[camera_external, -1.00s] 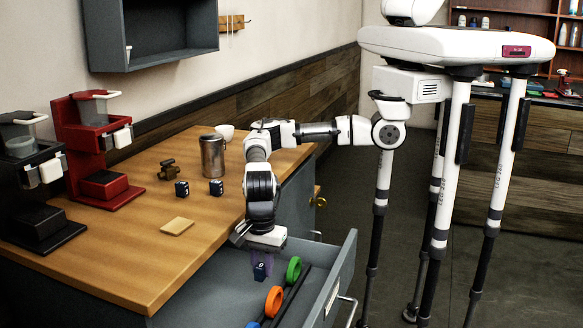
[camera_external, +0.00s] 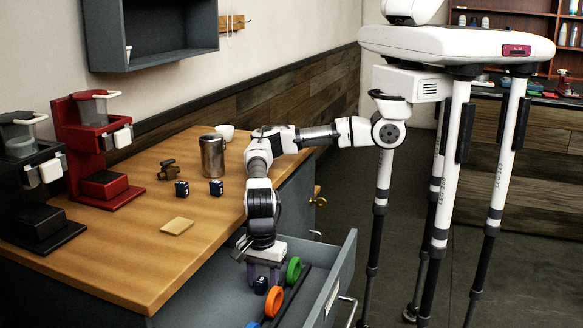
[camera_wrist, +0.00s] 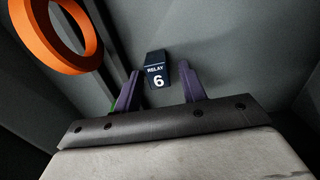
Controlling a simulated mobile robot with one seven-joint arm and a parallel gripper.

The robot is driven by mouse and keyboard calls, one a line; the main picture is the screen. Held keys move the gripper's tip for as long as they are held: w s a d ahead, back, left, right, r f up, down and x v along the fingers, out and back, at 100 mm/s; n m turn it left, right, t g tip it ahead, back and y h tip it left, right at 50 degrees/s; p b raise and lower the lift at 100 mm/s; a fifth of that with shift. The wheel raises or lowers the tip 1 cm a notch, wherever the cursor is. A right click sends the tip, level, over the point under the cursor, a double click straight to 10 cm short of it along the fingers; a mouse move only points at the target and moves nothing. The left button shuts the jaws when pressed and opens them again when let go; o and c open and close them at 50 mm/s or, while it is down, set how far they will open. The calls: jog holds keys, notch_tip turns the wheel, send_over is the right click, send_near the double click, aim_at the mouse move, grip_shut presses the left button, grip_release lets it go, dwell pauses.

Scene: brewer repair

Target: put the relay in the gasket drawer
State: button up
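The relay (camera_wrist: 157,70) is a small dark block marked "RELAY 6". It is inside the open gasket drawer (camera_external: 335,285), low near the drawer floor, and also shows in the external view (camera_external: 261,286). My gripper (camera_external: 264,275) points down into the drawer. Its two purple fingers stand on either side of the relay, and in the wrist view (camera_wrist: 160,88) gaps show between the relay and both fingers. The gripper is open. An orange ring (camera_external: 274,301) and a green ring (camera_external: 294,270) stand in the drawer beside the relay.
A dark rod (camera_external: 293,293) lies along the drawer, and part of a blue ring shows at the bottom. On the wooden counter (camera_external: 120,250) are two dark blocks (camera_external: 182,188), a tan pad (camera_external: 177,226), a metal canister (camera_external: 212,157), and red (camera_external: 98,150) and black brewers (camera_external: 38,190).

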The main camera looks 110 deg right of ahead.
jog(key=shift+r, duration=0.15)
notch_tip(320, 180, up, 12)
jog(key=b, duration=0.1)
dwell(0.4)
jog(key=shift+o, duration=0.5)
